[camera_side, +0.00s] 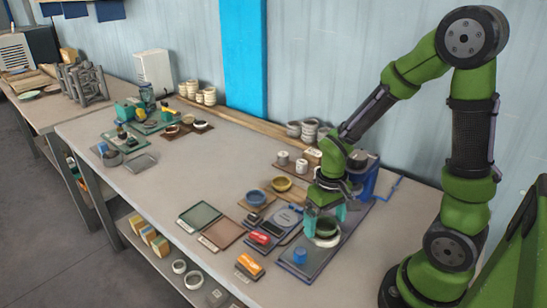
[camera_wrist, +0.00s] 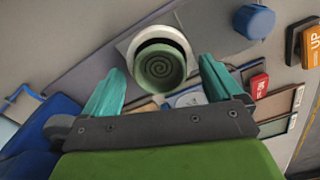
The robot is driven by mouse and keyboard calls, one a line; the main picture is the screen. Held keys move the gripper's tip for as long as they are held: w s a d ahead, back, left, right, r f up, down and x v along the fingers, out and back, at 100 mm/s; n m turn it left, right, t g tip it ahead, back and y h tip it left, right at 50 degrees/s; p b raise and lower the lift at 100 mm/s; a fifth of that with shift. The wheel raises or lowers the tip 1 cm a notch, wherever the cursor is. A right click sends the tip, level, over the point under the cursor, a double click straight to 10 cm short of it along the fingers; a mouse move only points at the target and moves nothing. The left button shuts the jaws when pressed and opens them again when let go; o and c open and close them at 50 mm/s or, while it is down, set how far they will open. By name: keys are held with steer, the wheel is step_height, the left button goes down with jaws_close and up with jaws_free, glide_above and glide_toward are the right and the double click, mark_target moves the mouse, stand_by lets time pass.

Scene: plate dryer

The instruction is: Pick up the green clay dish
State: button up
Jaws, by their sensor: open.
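The green clay dish (camera_side: 326,227) is small and round, with a spiral inside that shows in the wrist view (camera_wrist: 160,67). It sits on a white round piece (camera_side: 326,241) on a dark board near the front right of the bench. My gripper (camera_side: 325,212) points down right over the dish, its two teal fingers apart. In the wrist view my gripper (camera_wrist: 163,72) has one finger to each side of the dish, which lies just beyond the fingertips. Nothing is held. Whether a finger touches the dish's rim I cannot tell.
A blue knob-like piece (camera_side: 300,257) stands close by on the same board. An orange box (camera_side: 250,264) and a red item (camera_side: 260,238) lie to the left. Blue (camera_side: 256,197) and yellow (camera_side: 281,184) bowls stand behind.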

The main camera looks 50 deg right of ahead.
steer(key=c, duration=1.1)
steer(key=shift+r, duration=0.15)
steer(key=shift+c, duration=0.2)
